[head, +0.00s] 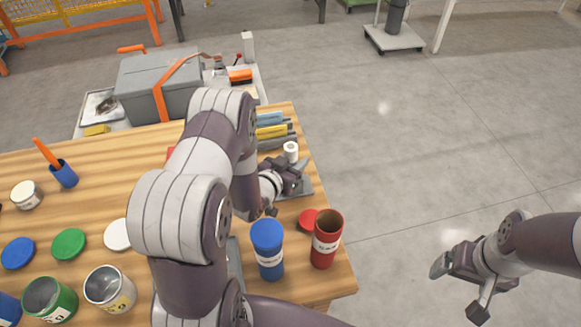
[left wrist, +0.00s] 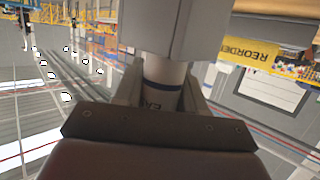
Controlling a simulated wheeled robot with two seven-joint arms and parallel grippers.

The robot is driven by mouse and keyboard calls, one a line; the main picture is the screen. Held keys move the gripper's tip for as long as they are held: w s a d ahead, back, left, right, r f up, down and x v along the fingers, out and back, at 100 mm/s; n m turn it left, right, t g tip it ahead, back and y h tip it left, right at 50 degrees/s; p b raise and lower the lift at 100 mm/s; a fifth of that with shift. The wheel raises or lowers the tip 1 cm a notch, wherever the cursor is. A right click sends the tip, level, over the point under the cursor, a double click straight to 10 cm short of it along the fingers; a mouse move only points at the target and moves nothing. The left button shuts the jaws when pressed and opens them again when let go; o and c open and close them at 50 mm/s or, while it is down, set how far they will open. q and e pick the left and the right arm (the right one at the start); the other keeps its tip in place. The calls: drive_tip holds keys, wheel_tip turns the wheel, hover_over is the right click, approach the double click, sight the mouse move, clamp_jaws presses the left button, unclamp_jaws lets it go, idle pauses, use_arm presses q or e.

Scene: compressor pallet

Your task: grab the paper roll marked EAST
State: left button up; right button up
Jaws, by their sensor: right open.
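The paper roll (head: 291,149) is white and upright near the table's right edge. In the left wrist view the roll (left wrist: 165,85) has a dark blue band and dark letters, partly hidden, that look like the start of EAST. My left gripper (head: 292,169) has a finger on either side of it and appears shut on it; the fingers hide its lower part in the head view. My right gripper (head: 459,288) is open and empty, over the floor right of the table.
A blue container (head: 267,250) and a red one (head: 326,240) stand in front of my left gripper, with a red lid (head: 308,220) beside them. Open cans and lids lie at left. A grey case (head: 160,85) stands behind the table (head: 100,170).

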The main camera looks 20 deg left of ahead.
use_arm(q)
wheel_tip(320, 180, up, 10)
drive_tip(key=shift+p, duration=0.3)
idle(1.0)
